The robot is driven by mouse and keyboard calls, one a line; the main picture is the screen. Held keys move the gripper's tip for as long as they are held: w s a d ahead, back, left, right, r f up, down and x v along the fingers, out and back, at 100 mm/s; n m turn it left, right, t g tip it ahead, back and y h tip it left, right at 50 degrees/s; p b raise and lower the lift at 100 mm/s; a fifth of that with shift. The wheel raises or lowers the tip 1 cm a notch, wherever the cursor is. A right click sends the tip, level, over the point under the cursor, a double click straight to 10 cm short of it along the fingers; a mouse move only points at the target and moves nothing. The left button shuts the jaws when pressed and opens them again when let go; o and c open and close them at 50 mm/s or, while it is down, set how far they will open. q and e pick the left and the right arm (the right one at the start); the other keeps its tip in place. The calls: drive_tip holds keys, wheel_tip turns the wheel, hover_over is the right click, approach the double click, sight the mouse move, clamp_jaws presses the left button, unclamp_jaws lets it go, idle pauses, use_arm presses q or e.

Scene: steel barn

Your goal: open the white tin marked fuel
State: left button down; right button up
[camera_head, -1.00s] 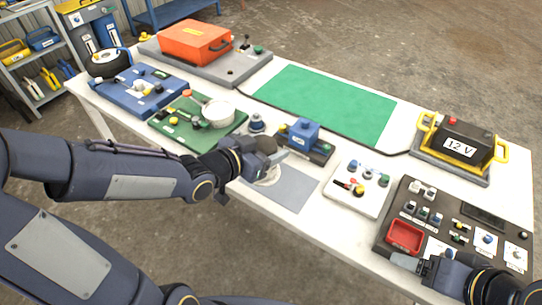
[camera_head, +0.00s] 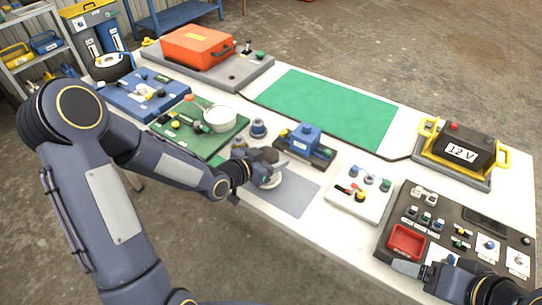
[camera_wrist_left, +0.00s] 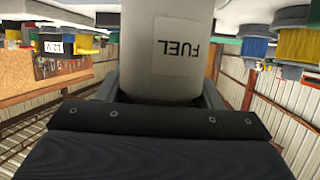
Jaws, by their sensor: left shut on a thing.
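The white tin marked FUEL (camera_wrist_left: 172,68) fills the middle of the left wrist view, between the fingers, with its label upside down. In the head view only a pale part of the tin (camera_head: 268,183) shows under my left gripper (camera_head: 272,168). My left gripper is shut on the tin, at the left part of a grey mat (camera_head: 300,192) on the table. The tin's lid is hidden, so I cannot tell how it sits. My right gripper (camera_head: 408,267) is by the front edge of the dark panel; its finger gap does not show clearly.
Close by are a blue block on a dark base (camera_head: 304,140), a white switch plate (camera_head: 357,195) and a green board (camera_head: 188,142) with a white pot (camera_head: 219,117). The dark panel (camera_head: 400,222) has a red tray. The green mat (camera_head: 325,108) is clear.

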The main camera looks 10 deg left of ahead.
use_arm(q)
drive_tip(key=shift+f+b, duration=0.2)
drive_tip(key=shift+b, duration=0.1)
drive_tip(key=shift+c, duration=2)
unclamp_jaws()
drive_tip(key=shift+r, duration=0.1)
